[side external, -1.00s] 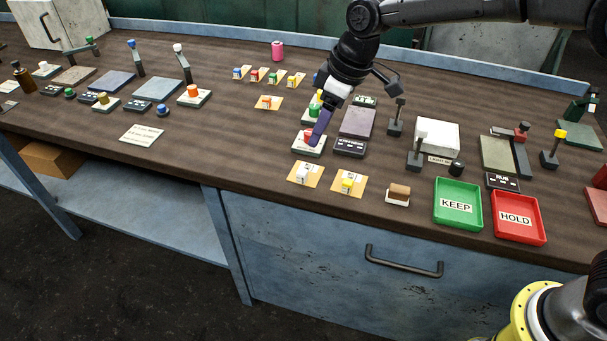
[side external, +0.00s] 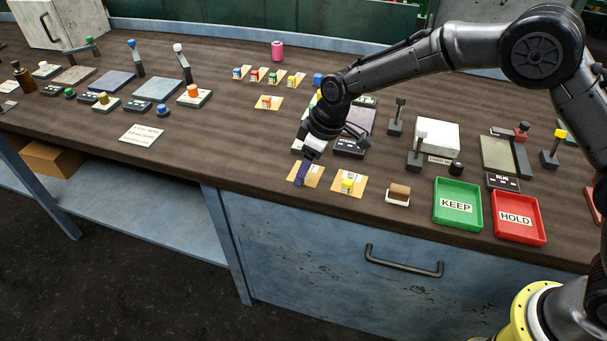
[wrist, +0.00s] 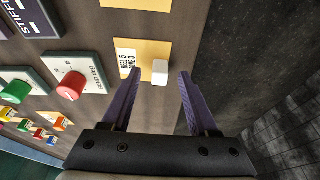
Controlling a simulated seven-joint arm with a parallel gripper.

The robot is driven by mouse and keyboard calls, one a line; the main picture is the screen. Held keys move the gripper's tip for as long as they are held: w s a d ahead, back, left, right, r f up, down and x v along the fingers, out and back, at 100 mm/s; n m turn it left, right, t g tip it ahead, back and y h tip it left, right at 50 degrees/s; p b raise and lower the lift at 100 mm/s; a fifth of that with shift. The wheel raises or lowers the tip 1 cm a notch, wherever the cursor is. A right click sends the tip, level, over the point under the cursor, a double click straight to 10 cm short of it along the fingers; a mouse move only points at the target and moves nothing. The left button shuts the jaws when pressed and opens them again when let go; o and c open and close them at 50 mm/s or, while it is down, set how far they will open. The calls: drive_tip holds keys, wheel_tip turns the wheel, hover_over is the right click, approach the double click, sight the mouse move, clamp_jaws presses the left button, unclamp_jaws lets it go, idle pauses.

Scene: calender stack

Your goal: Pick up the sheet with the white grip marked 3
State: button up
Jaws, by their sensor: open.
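The sheet with the white grip (wrist: 147,50) is a yellow-orange card with a printed label ending in what looks like 3. Its white block grip (wrist: 160,72) stands on it, in line with the gap between my fingertips in the wrist view. My gripper (wrist: 161,76) is open, with one purple finger on each side of the grip's line. I cannot tell whether the fingers have come down around it.
A similar sheet with a yellow grip (side external: 348,184) lies just to the right. A red button on a plate (wrist: 70,85) is close by in the wrist view. The green KEEP tray (side external: 458,205) and red HOLD tray (side external: 518,217) are farther right. The bench's front edge is near.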

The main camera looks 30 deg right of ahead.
drive_tip(key=shift+w+a+f, duration=0.1)
drive_tip(key=shift+f, duration=0.25)
drive_tip(key=shift+c, duration=0.2)
clamp_jaws()
drive_tip(key=shift+r, duration=0.1)
